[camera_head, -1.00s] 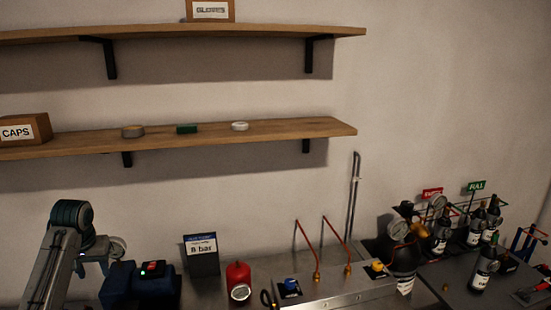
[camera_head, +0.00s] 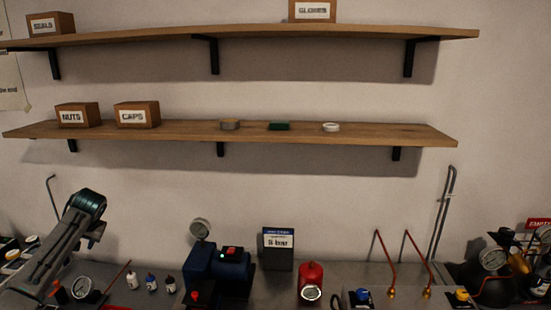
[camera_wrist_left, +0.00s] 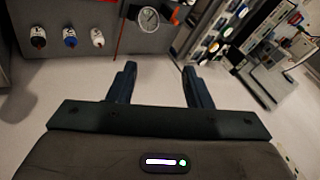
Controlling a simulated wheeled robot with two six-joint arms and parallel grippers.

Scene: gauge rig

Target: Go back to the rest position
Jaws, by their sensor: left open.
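My left arm (camera_head: 60,240) comes in from the left in the head view, raised in front of the bench's left part. Its gripper is hard to make out there. In the left wrist view my left gripper (camera_wrist_left: 158,88) is open, with its two dark fingers apart and nothing between them. The bench with a round gauge (camera_wrist_left: 149,18) and several small bottles (camera_wrist_left: 70,38) shows beyond the fingers, apart from them. My right gripper is in neither view.
A blue pump (camera_head: 218,272) with a gauge, an 8 bar sign (camera_head: 278,248) and a red canister (camera_head: 312,282) stand on the bench. Red bent tubes (camera_head: 388,262) rise to the right. Two wooden shelves (camera_head: 380,131) with labelled boxes hang above. Pale floor shows below the left gripper.

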